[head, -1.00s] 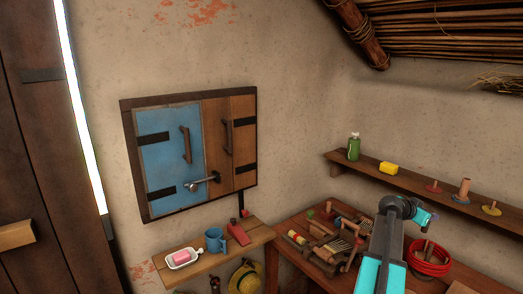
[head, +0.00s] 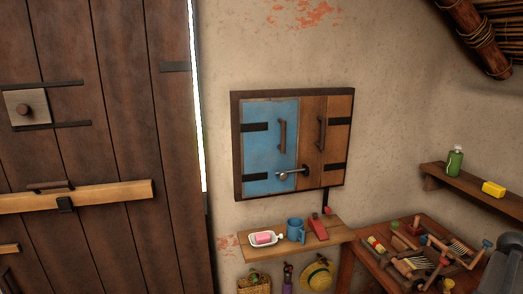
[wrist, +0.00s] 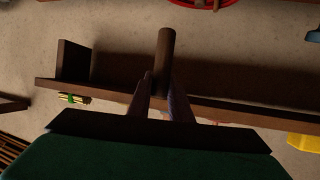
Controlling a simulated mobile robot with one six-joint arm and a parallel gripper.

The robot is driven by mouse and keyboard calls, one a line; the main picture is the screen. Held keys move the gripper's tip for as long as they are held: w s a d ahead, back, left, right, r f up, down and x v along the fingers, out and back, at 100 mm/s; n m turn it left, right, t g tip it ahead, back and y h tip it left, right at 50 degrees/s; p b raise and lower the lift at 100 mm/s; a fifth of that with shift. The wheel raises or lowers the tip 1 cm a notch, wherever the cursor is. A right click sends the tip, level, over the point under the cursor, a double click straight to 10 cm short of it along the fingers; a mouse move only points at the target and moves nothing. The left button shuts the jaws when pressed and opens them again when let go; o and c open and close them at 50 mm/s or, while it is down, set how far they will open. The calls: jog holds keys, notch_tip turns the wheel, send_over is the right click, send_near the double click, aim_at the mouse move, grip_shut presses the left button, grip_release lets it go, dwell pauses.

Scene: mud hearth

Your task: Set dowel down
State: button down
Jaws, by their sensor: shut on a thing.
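In the wrist view my gripper (wrist: 161,80) is shut on the dowel (wrist: 166,50), a brown round rod. The dowel sticks out beyond the two fingertips, and its lower part is hidden between them. A long dark plank (wrist: 240,107) runs across behind the fingers; I cannot tell whether the dowel touches it. My gripper and the dowel are not visible in the head view.
The workbench (head: 370,262) at lower right is crowded with wooden parts. A wall shelf (head: 478,195) holds a green bottle (head: 455,161) and a yellow block (head: 493,188). A small shelf (head: 262,252) bears a soap dish and blue mug (head: 296,230). A shuttered cabinet (head: 270,150) is above.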

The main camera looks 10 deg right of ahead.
jog(key=w+a+n+t, duration=0.2)
jog(key=w+a+t, duration=0.1)
jog(key=w+a, duration=0.55)
jog(key=w+a+r+n+t, duration=0.1)
jog(key=w+a+n+t, duration=0.35)
jog(key=w, duration=0.75)
jog(key=w+a+n+t, duration=0.1)
jog(key=w+a, duration=0.8)
jog(key=w, duration=0.2)
jog(key=w+a+r+n+t+y, duration=0.1)
jog(key=w+a+n+t+y, duration=0.15)
jog(key=w+a, duration=0.65)
jog(key=w+a+r+n+t+y, duration=0.1)
jog(key=w+a+n+t+y, duration=0.2)
jog(key=a, duration=0.9)
jog(key=w+a+r+n+t+y, duration=0.1)
jog(key=w+a+n+y, duration=0.15)
jog(key=a, duration=1.05)
jog(key=w+a+r+n+t+y+b, duration=0.1)
jog(key=w+a+n+y, duration=0.15)
jog(key=a, duration=0.95)
jog(key=w+a+r+n+y, duration=0.1)
jog(key=w+a+n+y, duration=0.15)
jog(key=a, duration=1.05)
notch_tip(320, 180, down, 9)
jog(key=b, duration=0.9)
jog(key=shift+s+d, duration=0.15)
jog(key=shift+d, duration=0.2)
jog(key=shift+a+r, duration=0.1)
jog(key=shift+a, duration=0.05)
